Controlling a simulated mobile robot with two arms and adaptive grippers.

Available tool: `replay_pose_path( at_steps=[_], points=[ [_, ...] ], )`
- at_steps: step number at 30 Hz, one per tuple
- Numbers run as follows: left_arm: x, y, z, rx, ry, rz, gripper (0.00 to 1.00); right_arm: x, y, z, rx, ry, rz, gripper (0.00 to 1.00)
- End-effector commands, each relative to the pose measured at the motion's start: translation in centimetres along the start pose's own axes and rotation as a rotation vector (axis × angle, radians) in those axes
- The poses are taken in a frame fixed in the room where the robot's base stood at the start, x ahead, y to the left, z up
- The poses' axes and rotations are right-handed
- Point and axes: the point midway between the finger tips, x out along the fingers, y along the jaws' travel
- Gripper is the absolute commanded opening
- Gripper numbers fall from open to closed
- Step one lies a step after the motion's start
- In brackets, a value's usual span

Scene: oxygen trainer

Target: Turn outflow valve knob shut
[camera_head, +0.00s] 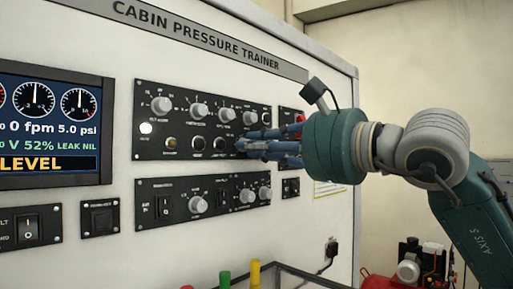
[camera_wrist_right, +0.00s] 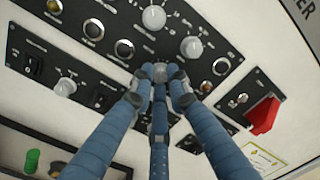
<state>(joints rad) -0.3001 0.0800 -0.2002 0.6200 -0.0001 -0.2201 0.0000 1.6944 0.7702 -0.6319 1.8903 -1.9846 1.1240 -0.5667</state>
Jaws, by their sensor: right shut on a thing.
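My right gripper (camera_head: 250,146) reaches in from the right to the lower right of the upper black control panel (camera_head: 182,153). In the right wrist view its three blue fingers (camera_wrist_right: 160,82) are closed around a small grey knob (camera_wrist_right: 160,70) on that panel. The fingertips cover most of this knob, so its pointer and label are hidden. I take it as the outflow valve knob, though no readable label shows. My left gripper is not in view.
Other knobs (camera_head: 199,110) sit above, close to the fingers. A lower panel (camera_head: 178,211) with switches and knobs lies beneath. A red switch (camera_wrist_right: 264,115) is to the right in the wrist view. A screen (camera_head: 50,125) reads 5.0 psi, 52% and LEVEL.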

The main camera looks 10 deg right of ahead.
Motion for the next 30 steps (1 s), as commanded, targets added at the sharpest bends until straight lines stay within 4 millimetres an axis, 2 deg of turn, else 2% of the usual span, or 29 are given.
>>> replay_pose_path(
  at_steps=[1,30],
  points=[
    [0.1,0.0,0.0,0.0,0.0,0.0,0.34,0.2,0.6,-0.3,-0.043,0.005,0.014,0.0],
    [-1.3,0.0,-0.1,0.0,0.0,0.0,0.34,0.1,0.1,-0.2,-0.964,-0.031,0.03,0.0]
  ],
)
